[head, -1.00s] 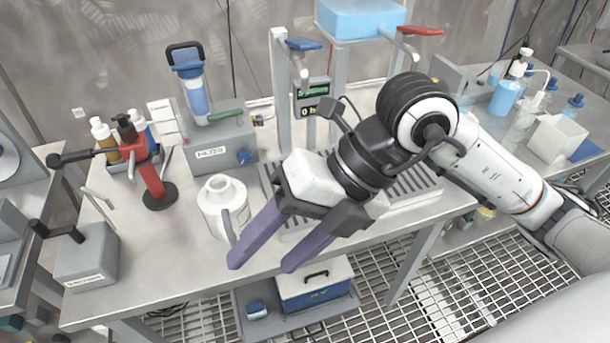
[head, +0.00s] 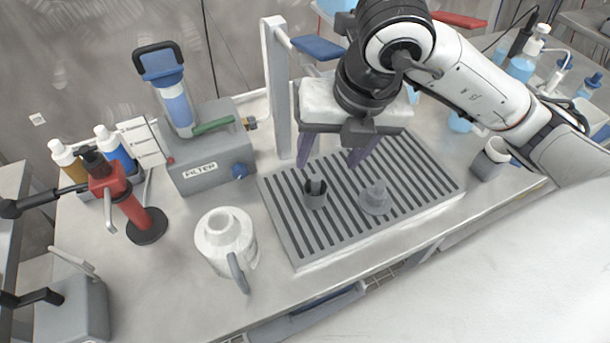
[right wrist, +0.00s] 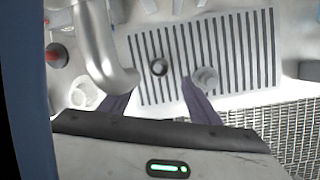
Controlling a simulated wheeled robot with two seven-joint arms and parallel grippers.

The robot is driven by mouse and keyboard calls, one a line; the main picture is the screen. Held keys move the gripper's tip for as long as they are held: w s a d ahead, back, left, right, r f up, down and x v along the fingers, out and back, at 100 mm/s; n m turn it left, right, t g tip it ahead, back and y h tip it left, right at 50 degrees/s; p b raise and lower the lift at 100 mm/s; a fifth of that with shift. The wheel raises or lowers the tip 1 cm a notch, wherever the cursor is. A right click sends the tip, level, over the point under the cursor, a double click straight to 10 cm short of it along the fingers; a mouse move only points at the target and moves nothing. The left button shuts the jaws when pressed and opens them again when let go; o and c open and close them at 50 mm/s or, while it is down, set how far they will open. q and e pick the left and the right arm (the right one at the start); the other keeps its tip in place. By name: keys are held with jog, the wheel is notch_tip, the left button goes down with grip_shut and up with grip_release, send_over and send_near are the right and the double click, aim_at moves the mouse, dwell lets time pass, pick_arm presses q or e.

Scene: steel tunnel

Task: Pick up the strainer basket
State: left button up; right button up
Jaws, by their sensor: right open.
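Two small grey parts stand on the slotted drip tray (head: 290,240). One is a dark round cup with an upright piece (head: 315,194); the other is a lighter, flanged part with a raised centre (head: 375,199). I cannot tell for sure which is the strainer basket. My right gripper (head: 331,160) is open and empty, its purple fingers pointing down above the back of the tray. In the right wrist view the dark cup (right wrist: 159,68) shows between the fingers, and the lighter part (right wrist: 206,79) by the right finger. My left gripper is not in view.
A white jug (head: 222,240) stands left of the tray. A grey filter box (head: 205,165), a red-and-black tool (head: 132,208) and bottles (head: 115,150) are further left. A grey post (head: 277,90) with a blue lever (head: 318,47) rises behind the tray, near my gripper.

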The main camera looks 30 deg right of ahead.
aim_at(319, 179)
jog(key=x, duration=0.4)
jog(key=shift+s+f, duration=0.15)
jog(key=shift+f, duration=0.1)
jog(key=x, duration=0.5)
jog(key=shift+f, duration=0.2)
jog(key=shift+c, duration=0.6)
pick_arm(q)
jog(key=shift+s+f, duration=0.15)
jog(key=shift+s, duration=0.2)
pick_arm(e)
jog(key=c, duration=1.1)
